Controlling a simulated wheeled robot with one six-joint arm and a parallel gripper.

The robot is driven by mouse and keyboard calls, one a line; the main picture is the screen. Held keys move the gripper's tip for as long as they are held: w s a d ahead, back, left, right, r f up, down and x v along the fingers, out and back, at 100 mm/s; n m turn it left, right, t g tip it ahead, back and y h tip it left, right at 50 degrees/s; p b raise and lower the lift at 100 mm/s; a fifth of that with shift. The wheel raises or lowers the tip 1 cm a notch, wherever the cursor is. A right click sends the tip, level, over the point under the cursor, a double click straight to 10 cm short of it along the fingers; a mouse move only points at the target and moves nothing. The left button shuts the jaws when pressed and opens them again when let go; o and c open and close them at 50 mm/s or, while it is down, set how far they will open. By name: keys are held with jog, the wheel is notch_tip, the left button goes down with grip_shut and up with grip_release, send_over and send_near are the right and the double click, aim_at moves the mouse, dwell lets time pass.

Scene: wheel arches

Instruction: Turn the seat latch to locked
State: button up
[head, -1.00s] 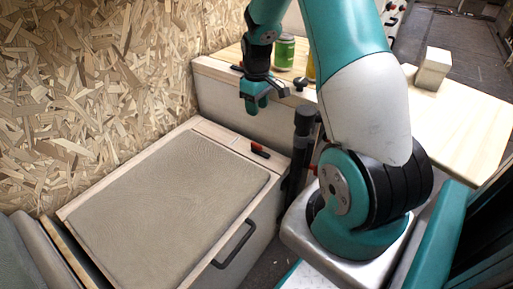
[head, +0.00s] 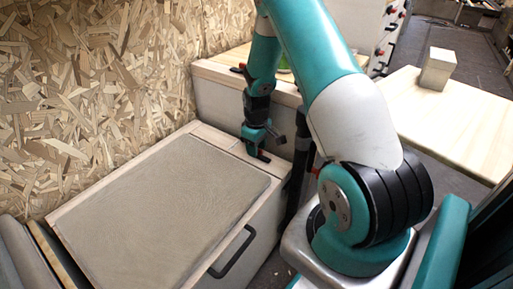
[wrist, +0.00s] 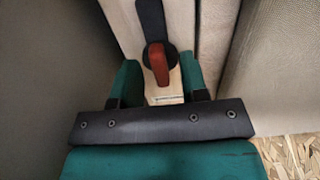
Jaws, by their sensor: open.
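The seat latch (wrist: 157,60) shows in the wrist view as a dark round pivot with an orange-red handle end and a dark bar pointing away. It lies on a pale wooden strip at the edge of the seat box. My gripper (wrist: 163,85) is open, its two green fingers on either side of the orange-red end. I cannot tell whether they touch it. In the head view my gripper (head: 255,150) is low over the latch and hides most of it; a bit of the latch (head: 263,157) shows beside the fingers.
The seat box has a grey cushion (head: 165,205) and a black handle (head: 232,252) on its front. A chipboard wall (head: 90,80) stands behind it. A wooden counter (head: 225,70) is beyond the latch. A table (head: 460,120) with a pale block (head: 437,68) is at the right.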

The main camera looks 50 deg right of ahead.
grip_shut()
jog(key=shift+r, duration=0.1)
jog(key=m+p, duration=0.3)
jog(key=shift+r+m, duration=0.1)
jog(key=shift+m, duration=0.2)
jog(key=m+p, duration=0.3)
jog(key=m, duration=0.2)
jog(key=m+p, duration=0.2)
jog(key=m, duration=0.3)
jog(key=shift+m+p, duration=0.7)
jog(key=shift+m, duration=1.5)
